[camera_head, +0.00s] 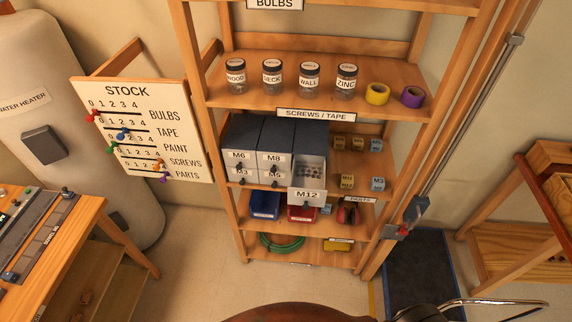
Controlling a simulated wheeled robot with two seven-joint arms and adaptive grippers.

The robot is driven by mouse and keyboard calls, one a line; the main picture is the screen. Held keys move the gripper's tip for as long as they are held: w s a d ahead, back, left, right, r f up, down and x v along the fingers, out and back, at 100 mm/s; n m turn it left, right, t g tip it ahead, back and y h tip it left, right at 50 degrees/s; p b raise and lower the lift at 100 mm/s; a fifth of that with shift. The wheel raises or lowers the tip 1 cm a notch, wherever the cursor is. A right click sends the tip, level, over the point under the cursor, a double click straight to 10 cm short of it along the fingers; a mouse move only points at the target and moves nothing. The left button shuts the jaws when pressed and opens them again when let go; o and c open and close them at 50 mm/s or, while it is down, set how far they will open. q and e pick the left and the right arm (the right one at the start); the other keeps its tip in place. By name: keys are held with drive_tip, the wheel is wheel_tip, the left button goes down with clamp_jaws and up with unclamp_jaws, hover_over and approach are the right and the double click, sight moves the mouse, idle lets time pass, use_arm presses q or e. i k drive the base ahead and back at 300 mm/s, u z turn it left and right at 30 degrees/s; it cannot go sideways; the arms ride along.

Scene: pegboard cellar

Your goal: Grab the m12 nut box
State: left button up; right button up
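The M12 nut box (310,172) is a light grey bin with an "M12" label on its front. It is at the right end of a block of grey bins on the middle shelf (238,187). It sticks out past the shelf's front edge and its neighbours, so its open top shows several small nuts inside. The bins labelled M6 (238,155), M8 (275,158) and others sit to its left, pushed further back. Neither of my grippers shows in the head view.
Jars (309,77) and tape rolls (377,93) stand on the shelf above. Small labelled boxes (347,182) sit right of the M12 box. Blue (265,205) and red (301,212) bins are below. A stock board (145,130) hangs left. A rounded brown object (290,313) fills the bottom edge.

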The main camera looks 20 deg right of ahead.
sight(347, 181)
drive_tip(key=z, duration=0.8)
drive_tip(key=k, duration=1)
drive_tip(key=u, duration=1.2)
drive_tip(key=i, duration=1.95)
drive_tip(key=z, duration=1.65)
drive_tip(key=i, duration=1.1)
drive_tip(key=z, duration=1.25)
